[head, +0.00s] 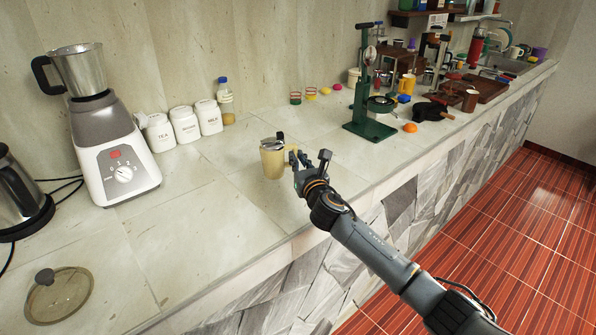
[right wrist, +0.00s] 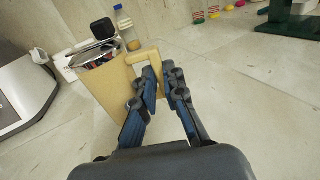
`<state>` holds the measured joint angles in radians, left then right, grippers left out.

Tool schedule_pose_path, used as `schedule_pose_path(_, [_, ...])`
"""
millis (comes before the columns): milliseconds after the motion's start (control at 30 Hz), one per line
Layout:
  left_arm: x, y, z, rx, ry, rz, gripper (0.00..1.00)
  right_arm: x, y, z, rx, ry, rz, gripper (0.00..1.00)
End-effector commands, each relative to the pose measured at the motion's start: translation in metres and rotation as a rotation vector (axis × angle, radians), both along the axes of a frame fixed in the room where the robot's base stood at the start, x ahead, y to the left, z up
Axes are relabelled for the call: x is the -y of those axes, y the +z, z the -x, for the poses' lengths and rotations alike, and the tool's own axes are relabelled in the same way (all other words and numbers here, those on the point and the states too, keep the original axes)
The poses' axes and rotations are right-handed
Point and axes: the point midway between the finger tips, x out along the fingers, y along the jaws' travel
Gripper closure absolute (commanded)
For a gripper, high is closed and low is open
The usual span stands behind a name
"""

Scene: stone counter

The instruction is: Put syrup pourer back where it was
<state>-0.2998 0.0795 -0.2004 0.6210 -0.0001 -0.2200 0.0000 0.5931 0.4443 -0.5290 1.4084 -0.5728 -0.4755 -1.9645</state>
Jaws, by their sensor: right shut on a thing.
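The syrup pourer (head: 271,161) is a yellowish jug with a dark and metallic top. It stands upright at the middle of the stone counter, and whether its base touches the counter I cannot tell for sure. My right gripper (head: 309,163) is at its right side, shut on its handle. In the right wrist view the pourer (right wrist: 104,90) shows large, and the fingers (right wrist: 162,82) close around its handle (right wrist: 146,58). My left gripper is not in view.
A blender (head: 113,150), white canisters (head: 184,126) and a bottle (head: 226,102) stand left and behind. A glass lid (head: 58,292) lies at front left. A green press (head: 367,125) and an orange (head: 410,128) are to the right. Counter around the pourer is clear.

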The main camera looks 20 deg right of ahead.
Motion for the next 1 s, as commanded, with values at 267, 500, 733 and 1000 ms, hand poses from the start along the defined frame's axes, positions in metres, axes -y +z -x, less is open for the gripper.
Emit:
schedule_pose_path(267, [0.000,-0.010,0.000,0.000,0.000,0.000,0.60,0.000,-0.033,-0.002,0.001,0.000,-0.003,1.00])
schedule_pose_path(500, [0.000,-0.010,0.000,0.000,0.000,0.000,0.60,0.001,-0.032,-0.002,0.002,0.000,-0.001,1.00])
schedule_pose_path(733, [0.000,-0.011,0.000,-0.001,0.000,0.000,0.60,0.001,-0.036,-0.001,-0.001,0.000,0.000,0.69])
schedule_pose_path(1000, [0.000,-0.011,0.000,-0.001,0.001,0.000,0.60,0.001,-0.036,-0.001,-0.001,0.000,0.000,0.67])
